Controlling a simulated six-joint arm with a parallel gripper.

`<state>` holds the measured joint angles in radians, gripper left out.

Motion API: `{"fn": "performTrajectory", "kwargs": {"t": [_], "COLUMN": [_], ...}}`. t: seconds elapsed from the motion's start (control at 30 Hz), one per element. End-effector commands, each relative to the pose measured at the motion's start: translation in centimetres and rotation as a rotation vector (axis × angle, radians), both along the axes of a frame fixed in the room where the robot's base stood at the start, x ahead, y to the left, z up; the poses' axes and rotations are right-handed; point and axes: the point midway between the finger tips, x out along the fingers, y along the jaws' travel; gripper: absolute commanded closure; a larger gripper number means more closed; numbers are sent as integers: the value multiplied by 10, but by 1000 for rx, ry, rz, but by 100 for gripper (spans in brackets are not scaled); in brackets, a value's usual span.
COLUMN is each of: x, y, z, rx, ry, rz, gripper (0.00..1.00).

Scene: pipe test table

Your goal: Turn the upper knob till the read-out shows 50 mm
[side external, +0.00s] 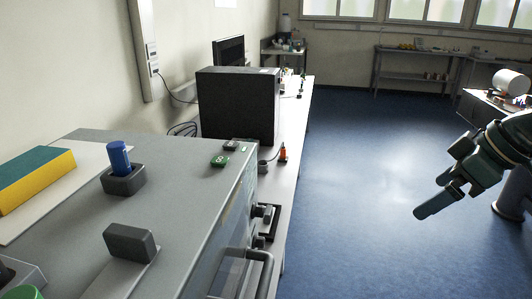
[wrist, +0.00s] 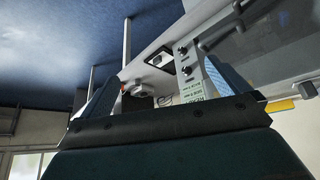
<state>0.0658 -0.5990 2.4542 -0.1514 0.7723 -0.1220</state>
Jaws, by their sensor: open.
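In the side external view, the grey test machine (side external: 205,215) fills the lower left. Two dark knobs stick out of its right-hand face: the upper knob (side external: 264,210) and a lower knob (side external: 258,242). My gripper (side external: 432,197) is open and empty at the right, over the blue floor, well apart from the knobs. In the wrist view the two blue-grey fingers of my gripper (wrist: 162,70) are spread. Two small dark knobs (wrist: 185,60) on a light panel with printed text show near the right finger; I cannot tell which is the upper. No read-out value is legible.
A curved handle (side external: 262,268) juts from the machine below the knobs. A blue cylinder in a dark holder (side external: 123,180) and a green-yellow block (side external: 32,176) are on top. A black box (side external: 238,105) stands behind. The floor (side external: 360,170) between gripper and machine is clear.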

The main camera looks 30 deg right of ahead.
Motion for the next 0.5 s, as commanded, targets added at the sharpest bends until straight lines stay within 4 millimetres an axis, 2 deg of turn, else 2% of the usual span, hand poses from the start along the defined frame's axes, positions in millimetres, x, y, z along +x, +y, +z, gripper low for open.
{"fn": "performTrajectory", "kwargs": {"t": [0.1,0.2,0.43,0.5], "x": [-22,-35,-45,-45], "y": [-7,-12,-16,-16], "z": [0,0,-2,-2], "rx": [3,10,16,16], "ry": [11,20,29,30], "rz": [-85,-140,-189,-189], "gripper": [0,0,0,12]}}
